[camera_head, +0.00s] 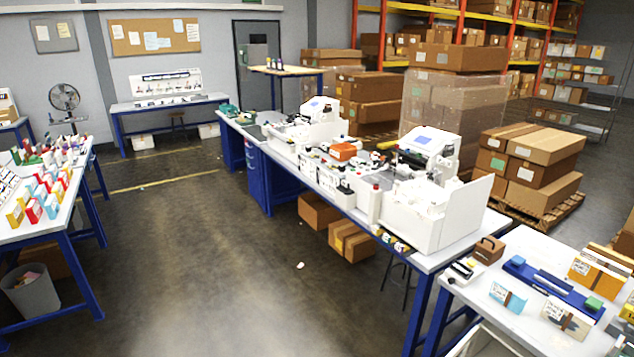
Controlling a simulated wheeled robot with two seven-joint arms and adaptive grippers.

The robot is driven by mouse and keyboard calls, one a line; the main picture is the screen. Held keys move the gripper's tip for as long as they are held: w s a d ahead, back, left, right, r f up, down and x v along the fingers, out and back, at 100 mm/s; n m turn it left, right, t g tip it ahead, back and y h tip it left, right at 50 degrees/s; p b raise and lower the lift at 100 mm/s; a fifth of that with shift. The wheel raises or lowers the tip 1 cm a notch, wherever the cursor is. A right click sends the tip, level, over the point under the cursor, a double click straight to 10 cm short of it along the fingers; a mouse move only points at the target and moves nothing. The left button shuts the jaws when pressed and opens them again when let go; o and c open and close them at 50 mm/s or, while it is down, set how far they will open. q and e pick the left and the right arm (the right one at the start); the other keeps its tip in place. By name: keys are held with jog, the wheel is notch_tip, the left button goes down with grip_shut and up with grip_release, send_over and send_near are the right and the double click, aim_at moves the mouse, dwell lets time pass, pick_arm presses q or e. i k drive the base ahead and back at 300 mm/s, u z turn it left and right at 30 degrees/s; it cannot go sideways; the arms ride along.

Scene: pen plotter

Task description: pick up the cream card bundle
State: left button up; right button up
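A cream card bundle (566,318) with dark print on its face appears to stand on the white-topped table (480,297) at the lower right, near the front of the picture. A light blue card bundle (508,297) is to its left on the same table. Neither of my grippers is in view, so nothing shows of what they hold.
A blue device (552,283) lies behind the bundles, with orange-and-cream packs (598,270) farther right. A brown wooden box (488,250) stands at the back left. A long bench (455,258) with white machines adjoins. Open floor (220,260) lies left.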

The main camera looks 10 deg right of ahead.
aim_at(567, 318)
jog(key=u, duration=0.7)
jog(key=i, duration=2.15)
jog(key=z, duration=3.4)
